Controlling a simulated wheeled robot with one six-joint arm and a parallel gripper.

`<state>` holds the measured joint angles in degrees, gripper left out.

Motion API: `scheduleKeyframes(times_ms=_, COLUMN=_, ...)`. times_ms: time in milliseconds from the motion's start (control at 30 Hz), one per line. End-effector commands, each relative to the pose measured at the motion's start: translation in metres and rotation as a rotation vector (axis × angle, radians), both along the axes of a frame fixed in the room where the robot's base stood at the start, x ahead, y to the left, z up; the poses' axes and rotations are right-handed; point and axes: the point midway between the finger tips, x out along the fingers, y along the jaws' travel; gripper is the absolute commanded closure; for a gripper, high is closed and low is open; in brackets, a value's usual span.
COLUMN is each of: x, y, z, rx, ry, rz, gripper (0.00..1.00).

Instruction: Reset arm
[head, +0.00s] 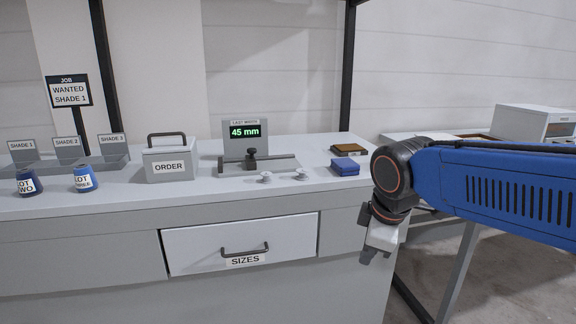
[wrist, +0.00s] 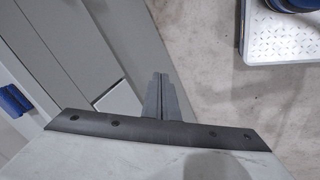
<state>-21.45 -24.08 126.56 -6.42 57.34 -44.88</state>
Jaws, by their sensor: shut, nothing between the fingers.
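My gripper (head: 376,253) hangs at the end of my blue arm on the right of the head view, pointing down in front of the bench's right part. It is shut with nothing in it. In the wrist view the two grey fingers (wrist: 162,98) stand together above the floor, beside the bench front. The gripper is apart from everything on the bench.
The SIZES drawer (head: 240,245) is slightly ajar or flush; I cannot tell. Free floor (head: 500,280) lies at right.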

Motion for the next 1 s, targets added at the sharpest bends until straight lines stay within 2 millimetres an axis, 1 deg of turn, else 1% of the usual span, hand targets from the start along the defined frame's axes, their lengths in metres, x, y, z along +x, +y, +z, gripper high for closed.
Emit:
scheduleKeyframes(times_ms=33, x=-0.013, y=-0.018, z=-0.005, rx=0.034, ry=-0.002, rz=-0.099, gripper=1.00)
scheduleKeyframes(times_ms=100, x=-0.030, y=-0.038, z=-0.012, rx=0.083, ry=-0.002, rz=-0.238, gripper=1.00)
scheduleKeyframes(times_ms=200, x=-0.056, y=-0.062, z=-0.025, rx=0.156, ry=-0.003, rz=-0.435, gripper=1.00)
scheduleKeyframes(times_ms=300, x=-0.081, y=-0.083, z=-0.040, rx=0.229, ry=-0.006, rz=-0.630, gripper=1.00)
scheduleKeyframes(times_ms=400, x=-0.105, y=-0.098, z=-0.055, rx=0.298, ry=-0.011, rz=-0.809, gripper=1.00)
scheduleKeyframes(times_ms=500, x=-0.123, y=-0.108, z=-0.067, rx=0.355, ry=-0.015, rz=-0.951, gripper=1.00)
scheduleKeyframes(times_ms=600, x=-0.135, y=-0.114, z=-0.077, rx=0.394, ry=-0.019, rz=-1.050, gripper=1.00)
scheduleKeyframes(times_ms=700, x=-0.141, y=-0.116, z=-0.082, rx=0.414, ry=-0.021, rz=-1.101, gripper=1.00)
scheduleKeyframes(times_ms=1000, x=-0.143, y=-0.117, z=-0.083, rx=0.420, ry=-0.021, rz=-1.113, gripper=1.00)
